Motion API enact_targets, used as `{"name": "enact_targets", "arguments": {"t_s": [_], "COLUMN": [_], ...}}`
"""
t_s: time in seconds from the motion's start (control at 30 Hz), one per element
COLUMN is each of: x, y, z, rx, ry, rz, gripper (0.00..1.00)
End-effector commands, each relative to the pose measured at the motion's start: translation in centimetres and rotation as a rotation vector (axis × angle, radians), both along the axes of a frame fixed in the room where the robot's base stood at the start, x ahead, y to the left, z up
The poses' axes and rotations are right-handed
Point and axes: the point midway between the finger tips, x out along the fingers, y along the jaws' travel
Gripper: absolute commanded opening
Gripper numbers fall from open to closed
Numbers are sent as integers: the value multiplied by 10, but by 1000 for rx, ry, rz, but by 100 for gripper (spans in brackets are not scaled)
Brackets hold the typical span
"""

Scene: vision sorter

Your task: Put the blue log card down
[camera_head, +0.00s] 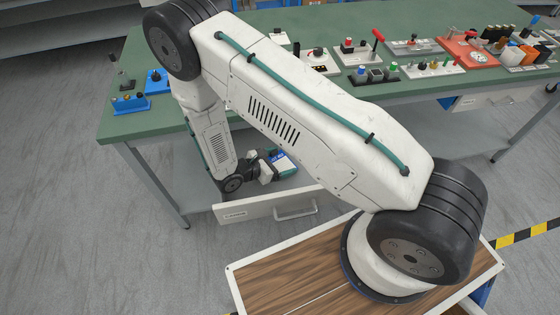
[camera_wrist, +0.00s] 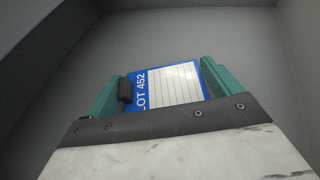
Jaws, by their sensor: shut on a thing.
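The blue log card (camera_head: 285,163) has a white lined panel. In the wrist view the card (camera_wrist: 173,84) shows the text "LOT 452" and sits between the teal fingers of my gripper (camera_wrist: 163,88). In the head view my gripper (camera_head: 274,163) is low in front of the bench, over the open drawer (camera_head: 265,207). My gripper is shut on the card. A small black part (camera_wrist: 125,90) shows by the left finger. Whether the card touches the drawer floor cannot be told.
Grey drawer walls (camera_wrist: 55,50) surround the card in the wrist view. The green bench (camera_head: 150,120) stands above and behind the drawer. It carries blue blocks (camera_head: 130,103), several fixture plates (camera_head: 375,75) and a red plate (camera_head: 467,55).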

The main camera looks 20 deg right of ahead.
Motion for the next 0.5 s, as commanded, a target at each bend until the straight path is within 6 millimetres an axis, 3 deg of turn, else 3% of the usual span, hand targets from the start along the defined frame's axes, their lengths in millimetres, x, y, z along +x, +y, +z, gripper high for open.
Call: {"name": "enact_targets", "arguments": {"t_s": [0.37,0.4,0.43,0.5], "x": [0,0,0,0], "y": [-1,0,0,0], "z": [-7,-8,-7,-7], "rx": [0,0,1,1], "ry": [-1,-1,-1,-1], "rz": [-1,-2,-2,-2], "gripper": [68,95,100,100]}}
